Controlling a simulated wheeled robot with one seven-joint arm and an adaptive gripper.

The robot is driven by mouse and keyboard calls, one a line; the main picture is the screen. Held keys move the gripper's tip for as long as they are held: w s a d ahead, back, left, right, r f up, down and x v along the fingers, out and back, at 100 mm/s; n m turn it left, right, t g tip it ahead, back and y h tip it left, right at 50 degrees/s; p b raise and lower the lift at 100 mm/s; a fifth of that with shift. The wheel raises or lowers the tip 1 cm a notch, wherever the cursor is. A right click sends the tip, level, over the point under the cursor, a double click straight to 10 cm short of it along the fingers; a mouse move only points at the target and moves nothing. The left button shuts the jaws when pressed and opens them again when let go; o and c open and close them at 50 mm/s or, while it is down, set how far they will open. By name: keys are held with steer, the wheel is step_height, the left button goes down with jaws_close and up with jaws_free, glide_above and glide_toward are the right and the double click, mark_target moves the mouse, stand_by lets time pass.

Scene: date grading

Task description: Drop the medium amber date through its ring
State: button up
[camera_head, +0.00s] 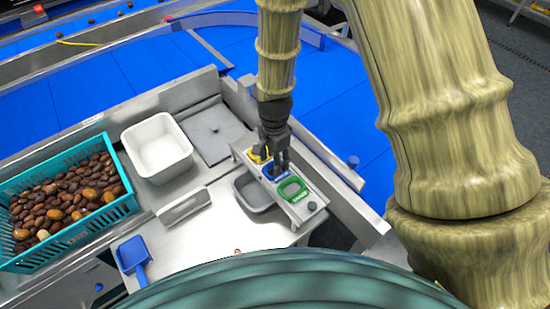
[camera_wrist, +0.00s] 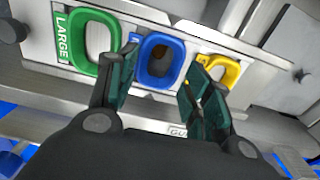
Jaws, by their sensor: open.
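A grading rail (camera_head: 311,212) carries three rings: yellow (camera_head: 257,155), blue (camera_head: 268,174) and green (camera_head: 291,189). In the wrist view the green ring (camera_wrist: 77,42) is marked LARGE; the blue ring (camera_wrist: 181,62) is in the middle and the yellow ring (camera_wrist: 234,73) at the right. My gripper (camera_head: 277,165) is over the blue ring. In the wrist view its fingers (camera_wrist: 160,66) are apart, either side of the blue ring, with nothing between them.
A teal crate (camera_head: 104,223) of mixed dates stands at left, beside a white tub (camera_head: 160,149). A grey tray (camera_head: 252,192) sits beside the rail. A blue scoop (camera_head: 134,258) lies on the steel table. A small brownish thing (camera_head: 237,251) shows near the front edge.

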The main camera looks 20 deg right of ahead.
steer(key=shift+r, duration=0.1)
step_height(320, 180, up, 6)
steer(key=p, duration=0.4)
steer(key=shift+p, duration=0.35)
stand_by(0.5)
